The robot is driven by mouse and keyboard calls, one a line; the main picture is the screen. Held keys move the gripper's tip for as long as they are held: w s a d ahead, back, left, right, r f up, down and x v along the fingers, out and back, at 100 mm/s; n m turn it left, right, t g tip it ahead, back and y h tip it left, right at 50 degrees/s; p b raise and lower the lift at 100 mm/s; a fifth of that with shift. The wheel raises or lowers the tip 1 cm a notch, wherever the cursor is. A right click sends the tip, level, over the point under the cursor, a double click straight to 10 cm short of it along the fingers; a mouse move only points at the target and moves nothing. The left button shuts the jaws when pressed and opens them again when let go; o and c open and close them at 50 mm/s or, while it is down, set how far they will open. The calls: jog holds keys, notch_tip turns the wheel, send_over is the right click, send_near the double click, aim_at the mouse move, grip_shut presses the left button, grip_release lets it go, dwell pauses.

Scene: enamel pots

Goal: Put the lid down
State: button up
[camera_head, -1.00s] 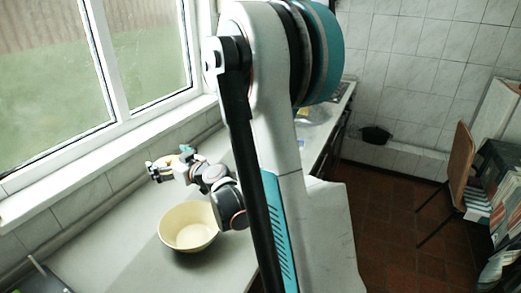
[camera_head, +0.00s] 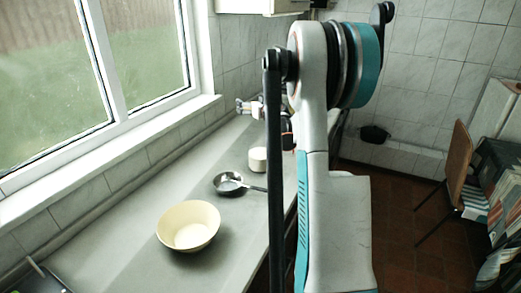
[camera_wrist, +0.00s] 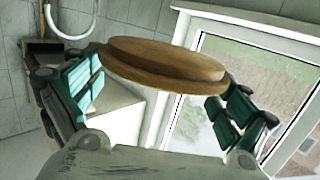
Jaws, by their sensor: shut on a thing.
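A round brown wooden lid (camera_wrist: 165,62) is held between the teal finger pads of my gripper (camera_wrist: 160,88) in the wrist view. In the head view my gripper (camera_head: 247,106) is small, at the far part of the counter by the wall, partly behind my arm. The lid cannot be made out clearly there. A cream pot (camera_head: 258,160) stands on the counter below and in front of my gripper, partly hidden by my arm.
A dark frying pan (camera_head: 229,183) lies in front of the pot, its handle pointing right. A wide cream bowl (camera_head: 188,227) stands nearer on the grey counter (camera_head: 130,240). A window (camera_head: 110,70) runs along the left. The counter left of the pan is clear.

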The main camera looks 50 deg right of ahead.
jog(key=shift+s+d+r, duration=0.2)
jog(key=shift+s+d, duration=0.05)
jog(key=shift+d, duration=0.45)
jog(key=shift+s+d+r, duration=0.15)
jog(key=shift+s+d, duration=0.1)
jog(key=shift+d, duration=0.4)
notch_tip(320, 180, down, 20)
jog(key=b, duration=0.6)
jog(key=shift+r+b, duration=0.15)
jog(key=shift+b, duration=0.2)
jog(key=shift+a, duration=0.1)
jog(key=shift+c, duration=0.9)
jog(key=o, duration=0.9)
jog(key=shift+c, duration=0.2)
